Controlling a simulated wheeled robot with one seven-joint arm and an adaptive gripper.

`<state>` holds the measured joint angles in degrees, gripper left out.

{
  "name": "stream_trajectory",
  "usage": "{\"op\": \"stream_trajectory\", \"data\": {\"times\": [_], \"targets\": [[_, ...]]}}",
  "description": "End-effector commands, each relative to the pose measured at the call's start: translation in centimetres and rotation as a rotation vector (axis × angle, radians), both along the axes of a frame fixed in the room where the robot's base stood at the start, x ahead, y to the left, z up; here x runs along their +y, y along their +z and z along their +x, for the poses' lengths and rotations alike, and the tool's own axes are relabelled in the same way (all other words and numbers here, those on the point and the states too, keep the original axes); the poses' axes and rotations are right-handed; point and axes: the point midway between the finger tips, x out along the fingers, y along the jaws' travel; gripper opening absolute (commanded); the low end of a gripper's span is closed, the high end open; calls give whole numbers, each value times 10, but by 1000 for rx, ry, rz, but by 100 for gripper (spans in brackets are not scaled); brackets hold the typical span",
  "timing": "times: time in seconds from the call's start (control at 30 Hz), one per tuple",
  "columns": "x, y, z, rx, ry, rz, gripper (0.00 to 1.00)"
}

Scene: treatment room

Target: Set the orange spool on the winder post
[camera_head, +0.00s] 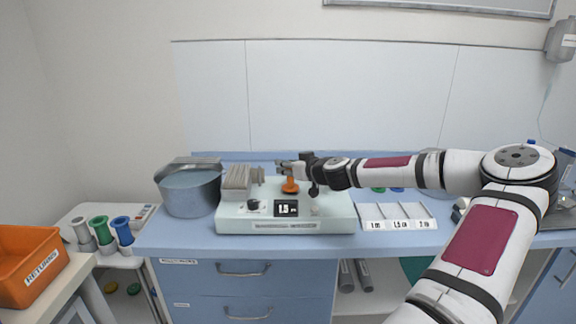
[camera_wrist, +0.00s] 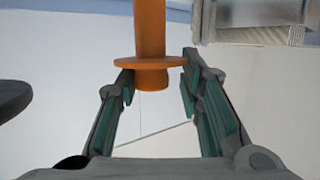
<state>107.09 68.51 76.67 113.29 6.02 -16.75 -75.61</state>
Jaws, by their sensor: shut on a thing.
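The orange spool (camera_head: 290,187) is low over the pale green winder unit (camera_head: 235,225), at the right of its ribbed grey block. My gripper (camera_head: 286,168) is at the spool's top, shut on it. In the wrist view the spool (camera_wrist: 150,28) stands between my fingertips (camera_wrist: 157,68), with its flange and short end showing. The spool looks about upright in the head view. The winder post cannot be made out; the spool or gripper may hide it. I cannot tell whether the spool touches the winder.
A metal pot (camera_head: 190,192) stands left of the winder, and a labelled white tray (camera_head: 397,217) lies to its right. Grey, green and blue spools (camera_head: 101,229) stand on a side cart. An orange returns bin (camera_head: 28,262) is at far left. The wall is close behind.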

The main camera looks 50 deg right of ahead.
Motion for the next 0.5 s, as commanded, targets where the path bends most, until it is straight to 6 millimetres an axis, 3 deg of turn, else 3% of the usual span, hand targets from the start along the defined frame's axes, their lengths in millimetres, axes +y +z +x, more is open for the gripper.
{"op": "stream_trajectory", "data": {"times": [0.33, 0.37, 0.4, 0.5], "targets": [[0, -7, 0, 0, 0, 0, 8], [0, -7, 0, 0, 0, 0, 36], [0, -7, 0, 0, 0, 0, 42], [0, -6, 0, 0, 0, 0, 42]]}}
